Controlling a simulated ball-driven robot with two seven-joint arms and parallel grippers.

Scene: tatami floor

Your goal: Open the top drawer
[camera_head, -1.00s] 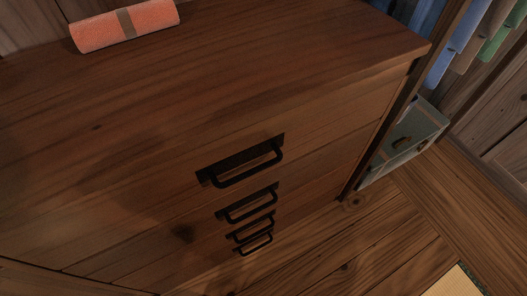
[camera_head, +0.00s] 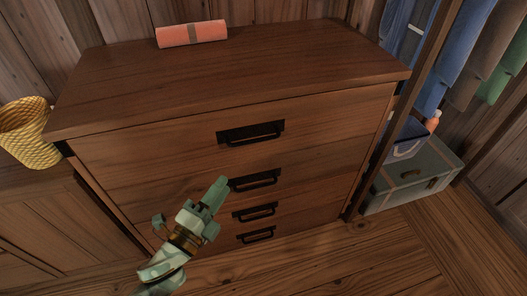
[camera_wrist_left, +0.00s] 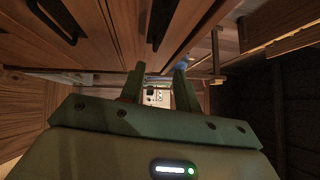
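A brown wooden dresser (camera_head: 240,75) stands ahead in the head view, with several drawers stacked in its front. The top drawer (camera_head: 335,118) is shut and has a black bar handle (camera_head: 252,135) on a dark plate. My left gripper (camera_head: 205,203) is in front of the dresser, below and left of the top handle, in front of the second drawer's face. It touches no handle that I can see. In the left wrist view my left gripper (camera_wrist_left: 158,84) has its two fingers apart with nothing between them. My right gripper is not in view.
Lower drawers have similar handles, the second one (camera_head: 254,181) close to the gripper. A rolled orange towel (camera_head: 192,34) lies on the dresser top. A yellow woven basket (camera_head: 30,135) stands left. A grey-green case (camera_head: 412,180) and hanging clothes (camera_head: 470,60) are right.

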